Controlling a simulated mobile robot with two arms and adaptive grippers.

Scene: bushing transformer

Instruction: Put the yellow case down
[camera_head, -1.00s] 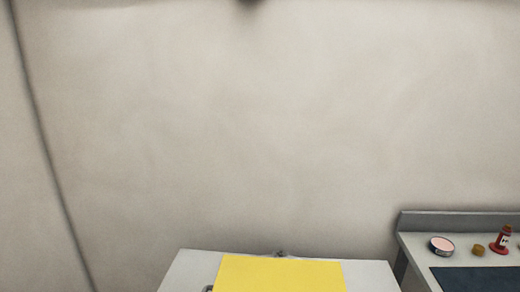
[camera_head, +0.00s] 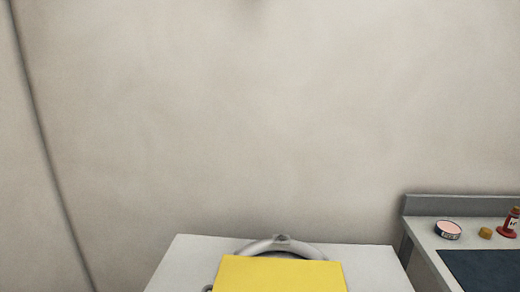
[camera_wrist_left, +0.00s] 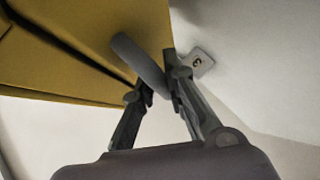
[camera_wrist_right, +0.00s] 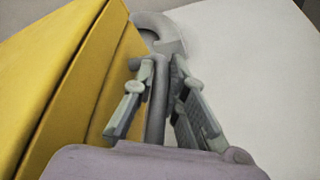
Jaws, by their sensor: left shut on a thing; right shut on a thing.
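The yellow case (camera_head: 280,275) shows at the bottom of the head view, over a light grey tabletop (camera_head: 185,262); its lower part is out of frame. In the left wrist view the case (camera_wrist_left: 80,40) is at the upper left, and my left gripper (camera_wrist_left: 155,85) is shut on a grey handle (camera_wrist_left: 138,62) beside it. In the right wrist view the case (camera_wrist_right: 70,80) is on the left, and my right gripper (camera_wrist_right: 160,75) is shut on a grey bar-like handle (camera_wrist_right: 156,105) at its side. I cannot tell whether the case touches the tabletop.
A grey curved piece (camera_head: 281,243) is on the tabletop behind the case. To the right a counter (camera_head: 425,240) bears a round tin (camera_head: 448,230), a small brownish jar (camera_head: 486,233), a red bottle (camera_head: 511,224) and a dark mat (camera_head: 490,268). A bare wall stands behind.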

